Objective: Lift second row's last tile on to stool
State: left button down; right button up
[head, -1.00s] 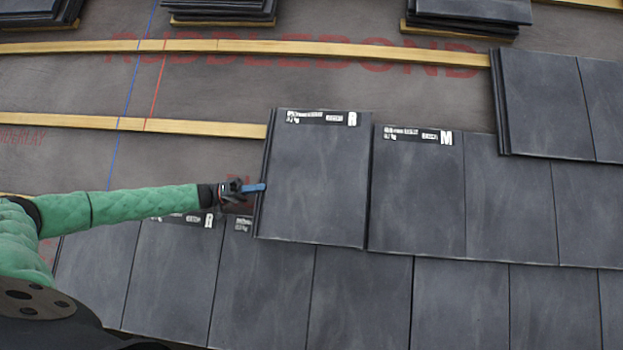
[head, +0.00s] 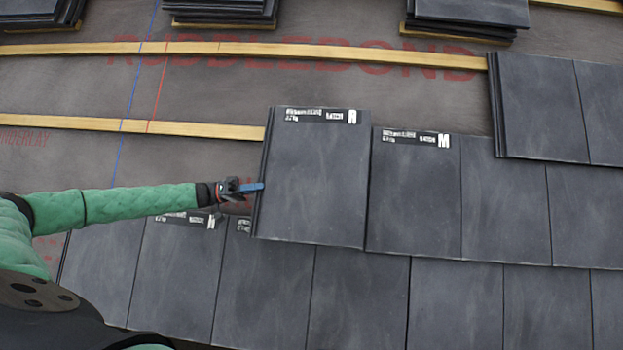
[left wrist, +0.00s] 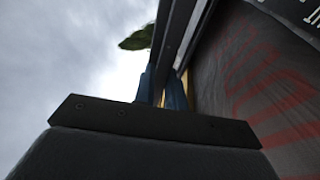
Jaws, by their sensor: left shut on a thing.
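The second row's last tile (head: 314,178) is a dark grey slab with a white-printed label marked R along its top. It sits at the left end of the second row, beside the tile marked M (head: 415,195), and its lower edge overlaps the bottom row. My left gripper (head: 258,187) is shut on its left edge with blue fingers. In the left wrist view the fingers (left wrist: 162,92) close around the dark tile edge (left wrist: 182,40). I see no stool in these frames. My right gripper is not in view.
Wooden battens (head: 200,128) cross the grey underlay (head: 60,85). Stacks of tiles (head: 222,10) stand on the upper batten area. Bottom-row tiles (head: 175,270) lie below my left arm. Third-row tiles (head: 540,105) are at the right. Bare underlay lies left of the held tile.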

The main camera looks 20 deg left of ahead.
pick_arm(q)
jog(key=shift+s+r+p, duration=0.15)
jog(key=shift+r+p, duration=0.15)
jog(key=shift+r, duration=0.2)
jog(key=shift+s+d, duration=0.1)
jog(key=shift+s+d+r+p, duration=0.2)
jog(key=shift+s+r+p, duration=0.35)
jog(key=shift+s+p, duration=0.3)
jog(key=s+d+r+p, duration=0.3)
jog(key=s+r+p, duration=0.3)
jog(key=s+p, duration=0.3)
jog(key=s, duration=0.3)
jog(key=shift+p, duration=0.35)
dwell(0.4)
jog(key=shift+w, duration=0.1)
